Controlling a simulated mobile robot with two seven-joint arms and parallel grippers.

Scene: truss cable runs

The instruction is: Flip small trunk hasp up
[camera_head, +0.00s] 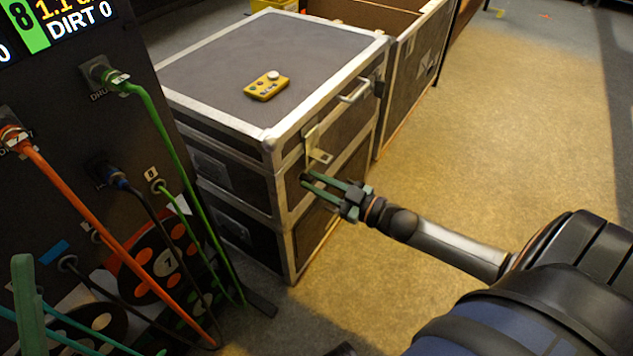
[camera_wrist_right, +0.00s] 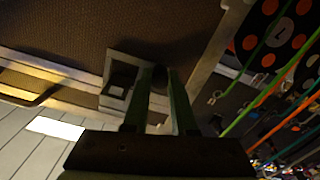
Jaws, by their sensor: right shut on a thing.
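The small trunk (camera_head: 275,85) is a grey-black case with pale metal edging, standing on stacked cases of the same kind. Its hasp (camera_head: 317,152) is a small brass-coloured metal piece on the side facing the open floor, near the corner. It also shows in the right wrist view as a pale bracket (camera_wrist_right: 116,88). My right gripper (camera_head: 306,180) is at the hasp's lower end, its green fingers shut on it with a narrow gap. The exact contact is hidden. One green finger, seemingly of my left gripper (camera_head: 28,300), shows at the left edge.
A yellow remote-like box (camera_head: 266,87) lies on the trunk lid. A metal handle (camera_head: 354,90) sticks out beside the hasp. A dark panel (camera_head: 85,170) with orange, green and dark cables stands at left. An open case (camera_head: 410,75) stands behind. The carpet (camera_head: 500,130) at right is clear.

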